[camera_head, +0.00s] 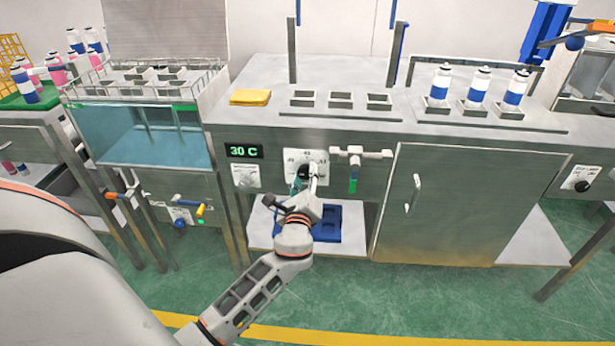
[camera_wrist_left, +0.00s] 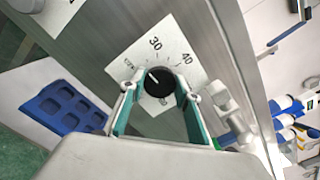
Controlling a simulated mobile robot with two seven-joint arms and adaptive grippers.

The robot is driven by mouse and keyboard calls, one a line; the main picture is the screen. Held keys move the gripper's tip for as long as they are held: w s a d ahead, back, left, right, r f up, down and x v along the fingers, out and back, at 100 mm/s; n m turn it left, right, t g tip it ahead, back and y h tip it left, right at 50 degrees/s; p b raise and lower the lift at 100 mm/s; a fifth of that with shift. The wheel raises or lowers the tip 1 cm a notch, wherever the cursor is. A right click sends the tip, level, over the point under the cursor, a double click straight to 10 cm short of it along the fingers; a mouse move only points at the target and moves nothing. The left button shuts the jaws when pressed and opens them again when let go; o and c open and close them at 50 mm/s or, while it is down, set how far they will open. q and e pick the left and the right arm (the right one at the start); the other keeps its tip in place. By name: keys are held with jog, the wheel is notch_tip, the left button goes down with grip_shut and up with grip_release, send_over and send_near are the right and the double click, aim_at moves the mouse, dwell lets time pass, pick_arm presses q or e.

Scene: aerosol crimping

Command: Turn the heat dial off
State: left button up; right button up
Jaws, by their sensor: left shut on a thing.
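The heat dial is a black round knob on a white plate (camera_head: 292,157) with printed numbers, on the steel front panel. In the left wrist view the black knob (camera_wrist_left: 158,81) has a short white pointer mark, and 30 and 40 are readable on the plate. The mark seems to point toward the upper left, near the small, unclear lettering. My left gripper (camera_head: 306,180) is at the dial, its teal-lined fingers (camera_wrist_left: 160,92) on either side of the knob and shut on it. In the head view the gripper partly hides the knob. My right gripper is not in view.
A green display (camera_head: 244,151) reads 30 C. A blue tray (camera_head: 327,224) lies on the shelf below. Several cans stand on the bench top.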

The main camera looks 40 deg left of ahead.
pick_arm(q)
jog(key=n, duration=0.2)
jog(key=shift+s+f+n+b, duration=0.1)
jog(key=shift+f+n+b, duration=0.2)
jog(key=shift+b, duration=0.1)
jog(key=shift+o, duration=0.2)
jog(key=shift+r+n+b, duration=0.2)
jog(key=shift+n+b, duration=0.25)
jog(key=shift+n, duration=1.05)
jog(key=o, duration=1.1)
jog(key=v, duration=1.2)
